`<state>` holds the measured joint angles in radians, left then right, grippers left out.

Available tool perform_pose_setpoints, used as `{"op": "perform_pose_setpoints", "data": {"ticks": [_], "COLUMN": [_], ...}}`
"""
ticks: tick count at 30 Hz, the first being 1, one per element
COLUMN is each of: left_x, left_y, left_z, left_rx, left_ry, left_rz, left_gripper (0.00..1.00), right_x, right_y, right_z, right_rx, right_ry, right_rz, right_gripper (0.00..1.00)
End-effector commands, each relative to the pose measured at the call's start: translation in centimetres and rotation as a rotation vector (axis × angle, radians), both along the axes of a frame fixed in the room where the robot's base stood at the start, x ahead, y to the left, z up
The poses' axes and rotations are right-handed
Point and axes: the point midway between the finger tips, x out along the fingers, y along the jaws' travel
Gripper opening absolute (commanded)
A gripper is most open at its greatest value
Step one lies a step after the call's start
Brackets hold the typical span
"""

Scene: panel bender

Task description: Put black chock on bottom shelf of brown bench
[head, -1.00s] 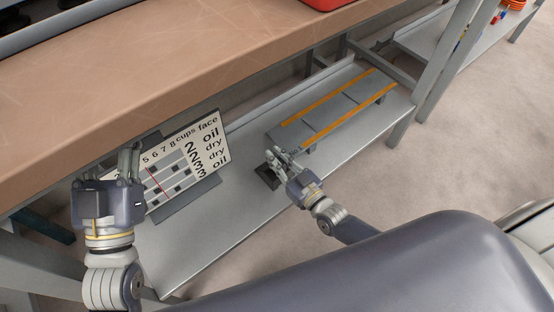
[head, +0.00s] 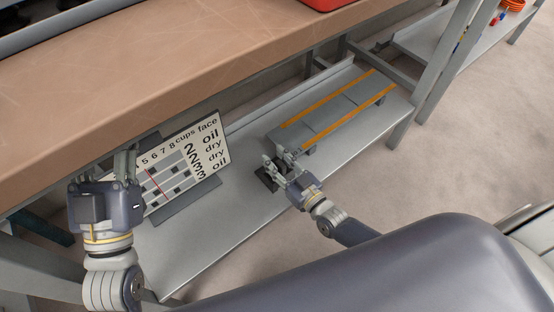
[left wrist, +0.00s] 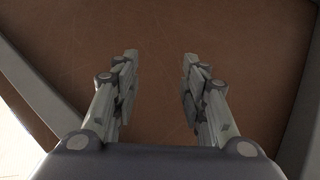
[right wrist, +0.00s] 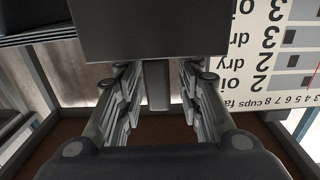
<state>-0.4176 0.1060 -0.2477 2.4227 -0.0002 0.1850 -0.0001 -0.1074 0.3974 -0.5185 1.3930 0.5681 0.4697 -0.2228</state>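The black chock (head: 266,178) rests on the grey bottom shelf (head: 232,215) of the brown bench, between the lettered sign and the stepped grey rack. My right gripper (head: 278,162) is right at it with its fingers spread. In the right wrist view the chock (right wrist: 150,30) is a big dark block, with a narrow upright part between the open fingers and a gap on each side. My left gripper (head: 125,158) is by the front edge of the brown bench top (head: 190,65). It is open and empty in the left wrist view (left wrist: 158,85).
A white lettered sign (head: 208,148) stands on the shelf left of the chock. A grey rack with orange strips (head: 335,108) is at its right. Bench legs (head: 445,65) rise at the right. Bare shelf lies in front of the sign.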

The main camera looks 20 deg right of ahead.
Motion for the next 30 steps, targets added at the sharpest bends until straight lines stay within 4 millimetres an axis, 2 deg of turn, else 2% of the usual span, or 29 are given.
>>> {"op": "perform_pose_setpoints", "data": {"ticks": [6,11,18,24,30], "left_x": [0.4,1.6,3.0,3.2,3.1], "left_y": [-0.1,-0.1,0.2,0.6,0.9], "left_z": [-0.3,-2.4,-6.7,-10.1,-12.1], "left_rx": [0.009,0.044,0.106,0.149,0.173], "left_ry": [0.034,0.157,0.384,0.546,0.640], "left_rz": [0.001,0.008,0.022,0.031,0.037], "left_gripper": [0.40,0.40,0.40,0.40,0.40], "right_x": [0.0,-2.1,-6.0,-9.1,-11.0], "right_y": [0.0,-0.7,-2.0,-3.1,-3.7], "right_z": [0.4,0.3,0.4,0.3,0.3], "right_rx": [0.000,-0.001,-0.002,-0.001,0.000], "right_ry": [0.000,0.004,0.003,0.004,0.000], "right_rz": [0.000,0.000,0.001,0.001,0.000], "right_gripper": [0.34,0.34,0.34,0.34,0.34]}}
